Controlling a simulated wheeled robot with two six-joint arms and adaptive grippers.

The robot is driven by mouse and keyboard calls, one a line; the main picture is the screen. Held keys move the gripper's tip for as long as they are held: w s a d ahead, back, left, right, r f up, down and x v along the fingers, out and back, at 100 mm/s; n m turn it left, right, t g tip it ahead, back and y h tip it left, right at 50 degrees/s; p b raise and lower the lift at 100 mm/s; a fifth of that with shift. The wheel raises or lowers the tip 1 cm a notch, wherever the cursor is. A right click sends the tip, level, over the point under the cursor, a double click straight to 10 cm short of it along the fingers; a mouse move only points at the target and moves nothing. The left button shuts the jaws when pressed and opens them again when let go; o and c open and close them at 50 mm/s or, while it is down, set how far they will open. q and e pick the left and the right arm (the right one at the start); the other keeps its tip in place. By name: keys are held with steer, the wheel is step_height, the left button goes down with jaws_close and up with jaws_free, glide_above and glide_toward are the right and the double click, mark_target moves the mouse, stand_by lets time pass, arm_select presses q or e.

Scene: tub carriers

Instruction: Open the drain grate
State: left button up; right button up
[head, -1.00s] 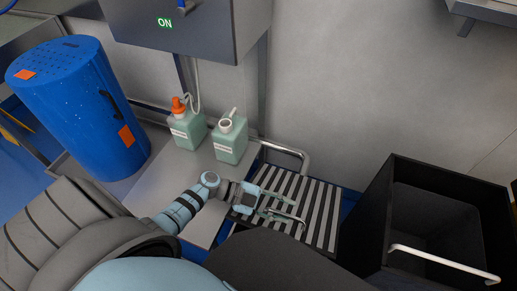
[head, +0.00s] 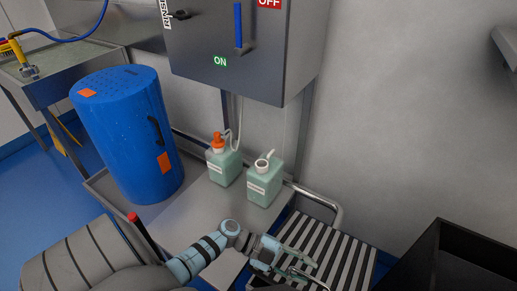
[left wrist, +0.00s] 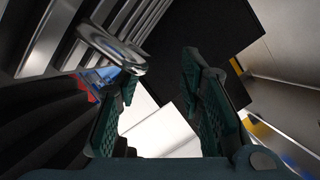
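The drain grate (head: 326,246), a panel of light metal slats with dark gaps, lies at the lower middle right in the head view. Its slats also show at the upper left of the left wrist view (left wrist: 125,15). My left gripper (head: 305,266) is over the near left part of the grate. In the left wrist view my left gripper (left wrist: 155,80) has its two dark green fingers apart with nothing between the pads. A curved metal handle (left wrist: 112,48) is just beyond the left finger; I cannot tell whether they touch. My right gripper is not in view.
Two green bottles (head: 224,166) (head: 264,183) stand on the steel ledge left of the grate. A bent metal pipe (head: 325,203) runs behind it. A blue drum (head: 125,135) stands left, a black bin (head: 455,258) right. A grey cabinet (head: 240,60) hangs above.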

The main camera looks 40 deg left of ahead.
arm_select(q)
steer(key=p+v, duration=0.1)
steer(key=v, duration=1.3)
steer(key=shift+s+a+p, duration=0.25)
steer(key=shift+a+p, duration=0.05)
steer(key=shift+p, duration=0.05)
steer(key=shift+f, duration=0.1)
